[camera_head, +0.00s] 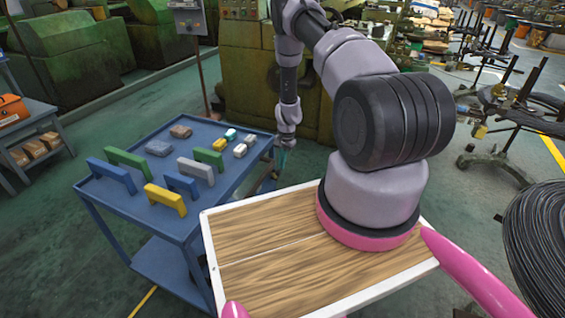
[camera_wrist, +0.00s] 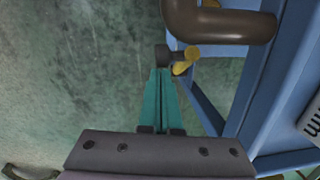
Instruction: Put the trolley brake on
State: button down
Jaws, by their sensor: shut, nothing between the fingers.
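The blue trolley (camera_head: 150,212) stands left of my wooden-topped base, with several coloured blocks on its top. In the wrist view its blue frame (camera_wrist: 262,75) fills the right side. A small yellow lever-like part (camera_wrist: 184,66), which looks like the brake, sits by the trolley's frame next to a dark round part (camera_wrist: 163,55). My gripper (camera_head: 282,168) is low at the trolley's right edge. In the wrist view its teal fingers (camera_wrist: 160,72) are shut and empty. Their tips are close to the dark part and left of the yellow part; I cannot tell whether they touch.
A thick brown bent bar (camera_wrist: 222,24) crosses the top of the wrist view, just beyond the yellow part. Green floor (camera_wrist: 70,75) is clear to the left there. Green machines (camera_head: 150,35) stand behind the trolley. A black wire coil (camera_head: 540,235) is at far right.

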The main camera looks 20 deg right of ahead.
aim_at(278, 172)
jog(key=shift+s+a+f, duration=0.3)
jog(key=shift+s+a, duration=0.3)
jog(key=shift+s+a+f, duration=0.3)
jog(key=shift+s+a, duration=0.25)
jog(key=shift+w+r, duration=0.1)
notch_tip(278, 172, up, 13)
jog(key=d, duration=0.1)
jog(key=shift+s+d, duration=0.25)
jog(key=shift+s, duration=0.05)
jog(key=shift+d, duration=0.1)
